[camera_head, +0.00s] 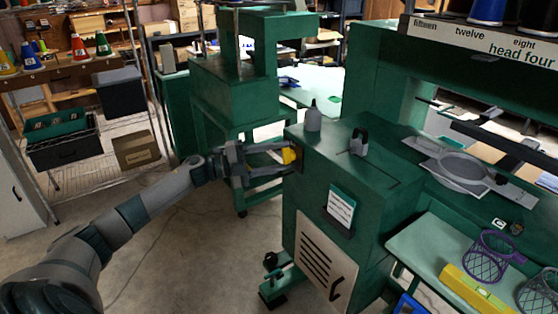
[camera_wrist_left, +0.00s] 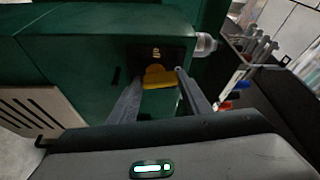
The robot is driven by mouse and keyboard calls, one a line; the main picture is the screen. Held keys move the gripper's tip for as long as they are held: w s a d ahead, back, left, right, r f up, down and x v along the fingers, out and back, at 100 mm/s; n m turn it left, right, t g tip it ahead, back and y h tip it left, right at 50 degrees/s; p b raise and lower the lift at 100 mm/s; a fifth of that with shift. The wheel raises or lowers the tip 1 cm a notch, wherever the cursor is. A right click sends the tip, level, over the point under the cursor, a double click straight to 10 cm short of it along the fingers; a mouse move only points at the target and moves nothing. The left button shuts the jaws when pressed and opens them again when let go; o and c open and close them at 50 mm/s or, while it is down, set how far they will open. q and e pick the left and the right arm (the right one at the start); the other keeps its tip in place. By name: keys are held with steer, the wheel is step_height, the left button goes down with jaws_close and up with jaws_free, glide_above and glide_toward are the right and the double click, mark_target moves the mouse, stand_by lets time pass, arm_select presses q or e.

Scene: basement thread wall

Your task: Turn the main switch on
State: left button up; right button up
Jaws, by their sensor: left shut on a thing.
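The main switch (camera_head: 289,155) is a yellow knob on the left side face of the green machine (camera_head: 345,178). In the left wrist view the yellow knob (camera_wrist_left: 158,77) sits on a dark plate (camera_wrist_left: 138,57) with a small pale marking above it. My left gripper (camera_head: 286,158) reaches in from the left, with one finger on each side of the knob. In the left wrist view its fingers (camera_wrist_left: 155,85) flank the knob, and it is shut on it. The fingers hide part of the knob in the head view. My right gripper is in neither view.
A grey bottle (camera_head: 313,117) and a small grey-black item (camera_head: 359,142) stand on the machine top. A white label card (camera_head: 341,207) is on its front. A purple mesh basket (camera_head: 487,255) and yellow level (camera_head: 478,292) lie at right. Shelving (camera_head: 100,150) stands at left.

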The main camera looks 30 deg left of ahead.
arm_select(q)
steer(key=shift+m, duration=1.1)
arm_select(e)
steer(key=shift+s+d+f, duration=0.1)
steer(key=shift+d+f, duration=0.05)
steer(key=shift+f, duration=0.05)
arm_select(q)
steer(key=shift+g+y, duration=0.3)
steer(key=o, duration=1)
steer(key=shift+o, duration=0.2)
steer(key=b+v, duration=0.3)
steer(key=v, duration=1.4)
steer(key=shift+s+b, duration=0.2)
steer(key=shift+b, duration=0.2)
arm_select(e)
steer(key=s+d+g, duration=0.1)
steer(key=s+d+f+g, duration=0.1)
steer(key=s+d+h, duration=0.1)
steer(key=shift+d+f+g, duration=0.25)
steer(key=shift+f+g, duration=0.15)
